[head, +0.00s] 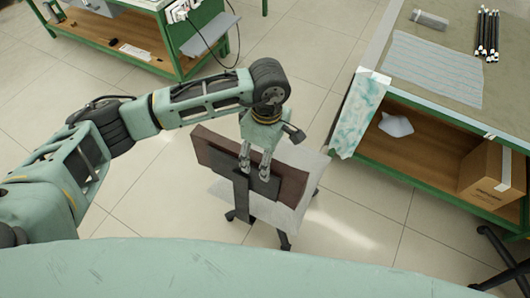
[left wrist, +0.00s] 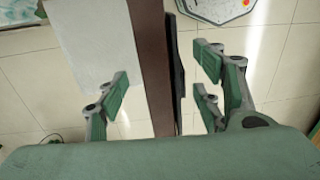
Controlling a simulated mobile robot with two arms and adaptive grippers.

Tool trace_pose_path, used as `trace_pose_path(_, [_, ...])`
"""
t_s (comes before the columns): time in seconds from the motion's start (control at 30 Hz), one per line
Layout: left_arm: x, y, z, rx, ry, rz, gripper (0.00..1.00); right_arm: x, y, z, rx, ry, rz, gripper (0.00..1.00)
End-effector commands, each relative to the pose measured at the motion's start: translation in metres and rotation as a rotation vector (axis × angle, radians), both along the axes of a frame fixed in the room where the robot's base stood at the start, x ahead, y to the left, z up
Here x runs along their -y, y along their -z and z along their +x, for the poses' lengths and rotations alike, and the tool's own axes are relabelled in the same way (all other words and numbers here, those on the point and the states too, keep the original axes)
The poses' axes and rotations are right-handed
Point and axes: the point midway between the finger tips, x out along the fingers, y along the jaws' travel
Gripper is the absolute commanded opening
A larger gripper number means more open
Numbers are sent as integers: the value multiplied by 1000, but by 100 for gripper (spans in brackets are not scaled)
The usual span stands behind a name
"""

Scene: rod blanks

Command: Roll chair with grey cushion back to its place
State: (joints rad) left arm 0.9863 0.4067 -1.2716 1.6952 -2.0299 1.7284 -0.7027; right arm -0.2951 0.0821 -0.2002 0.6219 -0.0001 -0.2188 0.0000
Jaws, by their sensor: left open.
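The chair stands on the tiled floor in the middle of the head view, with a brown backrest (head: 215,155), a light grey cushion (head: 302,165) behind it and a dark wheeled base (head: 284,240). My left gripper (head: 255,172) points down at the top of the backrest. In the left wrist view, the brown backrest (left wrist: 150,60) passes between the open fingers of my left gripper (left wrist: 163,88), with visible gaps on both sides. The grey cushion (left wrist: 90,45) shows left of the backrest there. My right gripper is not in view.
A green-framed workbench (head: 345,108) stands at right, with dark rods (head: 487,35) on top and a cardboard box (head: 493,172) on its shelf. Another dark wheeled base (head: 505,262) shows at lower right. A second bench (head: 110,50) stands at upper left.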

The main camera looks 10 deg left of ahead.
Motion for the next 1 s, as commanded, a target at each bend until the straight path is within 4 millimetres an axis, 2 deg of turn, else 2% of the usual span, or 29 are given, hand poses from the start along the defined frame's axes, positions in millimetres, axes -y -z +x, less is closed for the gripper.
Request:
trace_pose_path(0.03, [0,4,-1,-2,-1,1,61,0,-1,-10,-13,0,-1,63])
trace_pose_path(0.17, [0,18,-3,-4,-2,0,61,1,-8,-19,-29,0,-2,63])
trace_pose_path(0.4, [-1,55,-6,-5,-1,0,61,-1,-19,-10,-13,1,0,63])
trace_pose_path(0.53, [-1,68,-6,-3,-1,-1,61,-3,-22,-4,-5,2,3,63])
trace_pose_path(0.9, [-2,76,-7,-1,0,-2,61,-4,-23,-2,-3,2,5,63])
trace_pose_path(1.0, [-2,76,-6,-1,0,-2,53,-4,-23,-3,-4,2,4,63])
